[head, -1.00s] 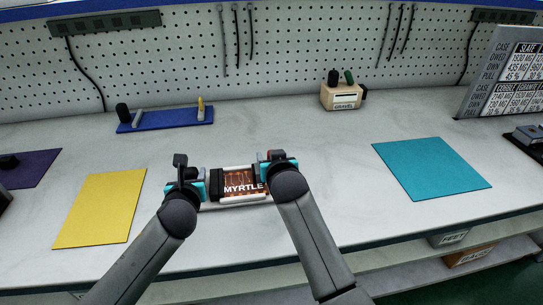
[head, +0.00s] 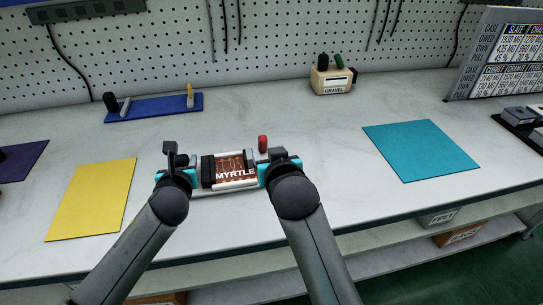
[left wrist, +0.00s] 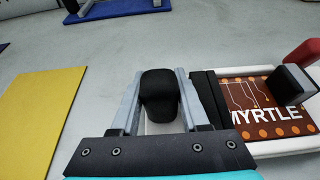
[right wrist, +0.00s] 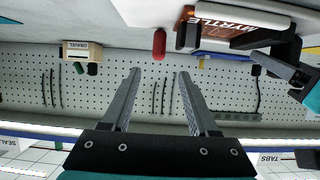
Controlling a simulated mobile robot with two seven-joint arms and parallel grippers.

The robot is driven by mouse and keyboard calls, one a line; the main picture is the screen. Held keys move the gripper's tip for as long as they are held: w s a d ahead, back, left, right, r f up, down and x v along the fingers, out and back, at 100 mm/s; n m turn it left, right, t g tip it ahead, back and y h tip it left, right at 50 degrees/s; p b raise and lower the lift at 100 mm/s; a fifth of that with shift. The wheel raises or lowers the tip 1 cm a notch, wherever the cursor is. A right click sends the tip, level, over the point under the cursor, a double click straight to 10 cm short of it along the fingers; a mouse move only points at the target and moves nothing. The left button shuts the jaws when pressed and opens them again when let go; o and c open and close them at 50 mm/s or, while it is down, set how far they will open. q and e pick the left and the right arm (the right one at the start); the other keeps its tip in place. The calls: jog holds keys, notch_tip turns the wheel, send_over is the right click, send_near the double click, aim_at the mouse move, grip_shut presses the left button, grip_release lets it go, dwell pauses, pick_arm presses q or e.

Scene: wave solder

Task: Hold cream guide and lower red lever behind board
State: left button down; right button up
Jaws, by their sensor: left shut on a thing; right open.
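The board marked MYRTLE (head: 233,168) sits in a holder with cream rails (head: 236,185) near the table's front edge. My left gripper (head: 177,163) is at the holder's left side. In the left wrist view its fingers (left wrist: 160,90) are shut on a black knob (left wrist: 160,98), with a pale part showing below it. The red lever (head: 263,143) stands upright behind the board's right end; it also shows in the right wrist view (right wrist: 159,44). My right gripper (head: 279,160) is at the right end, open and empty (right wrist: 156,78), apart from the lever.
A blue stand (head: 150,108) and a wooden GRAVEL box (head: 333,80) stand at the back by the pegboard. A yellow mat (head: 92,200) lies left and a teal mat (head: 420,150) right. The table between is clear.

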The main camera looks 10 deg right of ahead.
jog(key=shift+v, duration=1.35)
jog(key=shift+o, duration=0.4)
